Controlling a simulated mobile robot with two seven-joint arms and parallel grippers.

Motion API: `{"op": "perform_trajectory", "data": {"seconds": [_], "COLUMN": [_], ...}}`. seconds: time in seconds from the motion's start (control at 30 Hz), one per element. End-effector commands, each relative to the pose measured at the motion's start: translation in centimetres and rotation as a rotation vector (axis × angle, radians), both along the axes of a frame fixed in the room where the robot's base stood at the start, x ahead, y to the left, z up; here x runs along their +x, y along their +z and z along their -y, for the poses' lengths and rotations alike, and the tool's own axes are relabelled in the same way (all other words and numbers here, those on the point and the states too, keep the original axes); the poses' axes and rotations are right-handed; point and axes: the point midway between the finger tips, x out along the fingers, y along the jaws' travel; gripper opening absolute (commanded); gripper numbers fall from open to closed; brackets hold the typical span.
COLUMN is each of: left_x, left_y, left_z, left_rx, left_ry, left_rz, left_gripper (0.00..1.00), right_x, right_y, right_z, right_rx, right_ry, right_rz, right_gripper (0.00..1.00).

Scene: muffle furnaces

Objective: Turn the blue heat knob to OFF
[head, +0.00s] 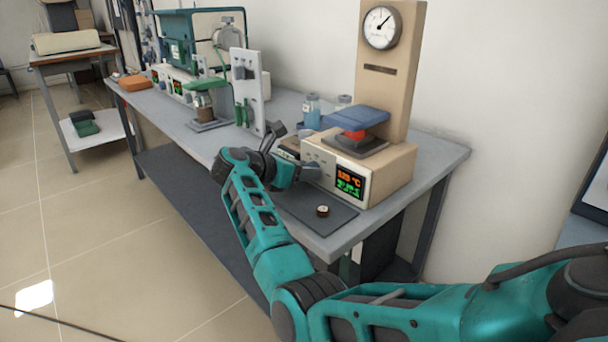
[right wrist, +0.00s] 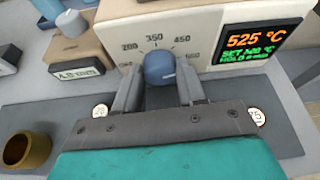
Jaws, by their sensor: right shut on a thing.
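The blue heat knob (right wrist: 160,68) is on the cream front panel of a beige unit (head: 392,172), under a scale with 200, 350 and 450 readable. A pale mark shows on the knob's lower right. My right gripper (right wrist: 159,88) has one finger on each side of the knob and is shut on it. In the head view my right gripper (head: 308,173) is at the panel, and the knob is hard to make out there. The display (right wrist: 257,40) shows 525 °C in orange over small green text. My left gripper is not in view.
The unit carries a tall column with a round gauge (head: 382,28) and a blue block (head: 356,117). A dark mat (head: 310,212) lies in front. A brown cup (right wrist: 28,150) and small round discs are near the gripper. Other apparatus stands farther along the bench.

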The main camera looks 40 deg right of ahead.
Motion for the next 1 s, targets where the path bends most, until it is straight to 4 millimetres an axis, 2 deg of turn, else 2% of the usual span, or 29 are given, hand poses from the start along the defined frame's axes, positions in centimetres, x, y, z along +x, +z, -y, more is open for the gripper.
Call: {"op": "perform_trajectory", "data": {"seconds": [0.23,0.5,1.0], "left_x": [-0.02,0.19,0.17], "left_y": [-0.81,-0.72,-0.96], "left_z": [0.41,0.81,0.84], "left_rx": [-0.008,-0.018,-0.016], "left_ry": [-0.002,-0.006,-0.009], "left_rz": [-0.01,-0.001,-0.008], "left_gripper": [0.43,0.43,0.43], "right_x": [0.21,0.26,0.27], "right_y": [-0.29,-0.25,-0.15], "right_z": [-0.13,-0.07,-0.03], "right_rx": [-0.011,-0.023,-0.029], "right_ry": [0.001,0.0,-0.001], "right_rz": [-0.183,-0.32,-0.375], "right_gripper": [0.09,0.09,0.09]}}
